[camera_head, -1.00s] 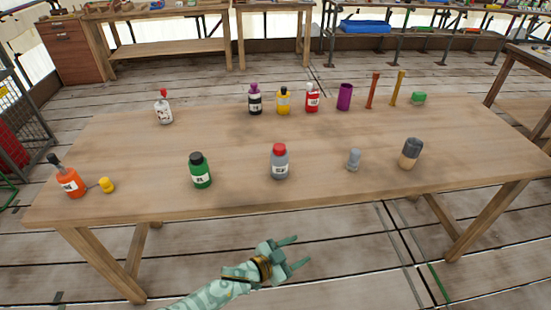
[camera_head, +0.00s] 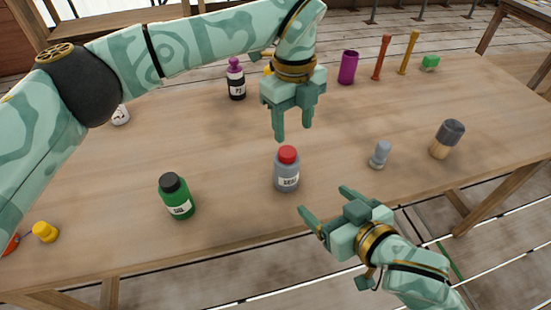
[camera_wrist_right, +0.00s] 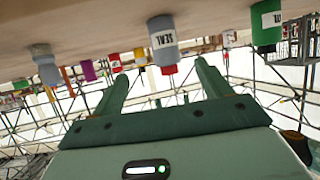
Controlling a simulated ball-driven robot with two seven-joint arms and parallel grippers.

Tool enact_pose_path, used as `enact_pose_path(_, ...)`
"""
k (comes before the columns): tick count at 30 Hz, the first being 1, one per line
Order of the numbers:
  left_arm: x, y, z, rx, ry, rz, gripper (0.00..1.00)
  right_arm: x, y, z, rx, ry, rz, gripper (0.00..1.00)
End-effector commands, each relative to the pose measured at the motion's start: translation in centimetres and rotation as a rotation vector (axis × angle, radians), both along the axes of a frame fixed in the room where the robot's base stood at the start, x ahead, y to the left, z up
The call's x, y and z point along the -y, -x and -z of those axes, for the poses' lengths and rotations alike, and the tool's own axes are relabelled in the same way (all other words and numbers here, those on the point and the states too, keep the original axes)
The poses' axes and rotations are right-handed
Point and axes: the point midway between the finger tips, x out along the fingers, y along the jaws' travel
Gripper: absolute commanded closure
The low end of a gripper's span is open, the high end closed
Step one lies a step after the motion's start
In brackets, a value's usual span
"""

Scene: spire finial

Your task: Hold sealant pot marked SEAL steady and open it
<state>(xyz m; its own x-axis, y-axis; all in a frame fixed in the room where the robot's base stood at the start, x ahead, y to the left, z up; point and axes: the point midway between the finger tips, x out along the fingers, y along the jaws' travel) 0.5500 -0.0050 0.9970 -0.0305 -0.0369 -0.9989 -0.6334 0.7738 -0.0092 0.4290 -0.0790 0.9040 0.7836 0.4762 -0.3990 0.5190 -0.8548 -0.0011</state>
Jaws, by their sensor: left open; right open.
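The sealant pot (camera_head: 286,175) is a grey bottle with a red cap (camera_head: 288,154) and a white label. It stands upright on the wooden table (camera_head: 235,215), and its label reads SEAL in the right wrist view (camera_wrist_right: 162,41), where it hangs upside down in the picture. My left gripper (camera_head: 293,135) is open and empty, pointing down above and just behind the pot's cap in the head view. My right gripper (camera_head: 322,209) is open and empty at the table's front edge, in front and to the right of the pot. Neither gripper visibly touches the pot.
A green bottle (camera_head: 176,198) stands left of the pot. A small grey piece (camera_head: 380,155) and a dark-topped brush (camera_head: 447,139) stand to the right. A purple-capped bottle (camera_head: 236,80) and a purple cup (camera_head: 348,68) stand behind. My left arm hides part of the back row.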

Motion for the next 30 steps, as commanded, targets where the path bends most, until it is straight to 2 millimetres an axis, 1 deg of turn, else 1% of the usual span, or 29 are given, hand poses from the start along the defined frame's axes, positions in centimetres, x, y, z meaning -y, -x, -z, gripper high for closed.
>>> enact_pose_path(2,-0.5,-0.3,-0.4,0.023,-0.035,-0.020,0.48,-0.3,0.0,-0.4,0.008,-0.008,-0.008,0.23)
enact_pose_path(5,-0.7,-0.4,-0.6,0.027,-0.043,-0.025,0.48,-0.9,-0.8,-0.2,0.009,-0.009,-0.007,0.23)
enact_pose_path(8,-0.6,-0.3,-0.6,0.026,-0.041,-0.024,0.48,-1.7,-2.3,0.5,0.011,-0.008,-0.007,0.23)
enact_pose_path(15,-0.6,-0.3,-0.6,0.024,-0.038,-0.023,0.48,-4.5,-6.8,2.7,0.010,-0.007,-0.006,0.23)
enact_pose_path(21,-0.6,-0.3,-0.6,0.023,-0.037,-0.022,0.48,-6.6,-10.1,4.4,0.010,-0.007,-0.007,0.23)
enact_pose_path(25,-0.6,-0.3,-0.6,0.023,-0.037,-0.022,0.48,-7.5,-11.5,5.2,0.008,-0.007,-0.007,0.23)
enact_pose_path(30,-0.6,-0.3,-0.6,0.024,-0.037,-0.021,0.48,-8.0,-12.4,5.6,0.010,-0.007,-0.008,0.23)
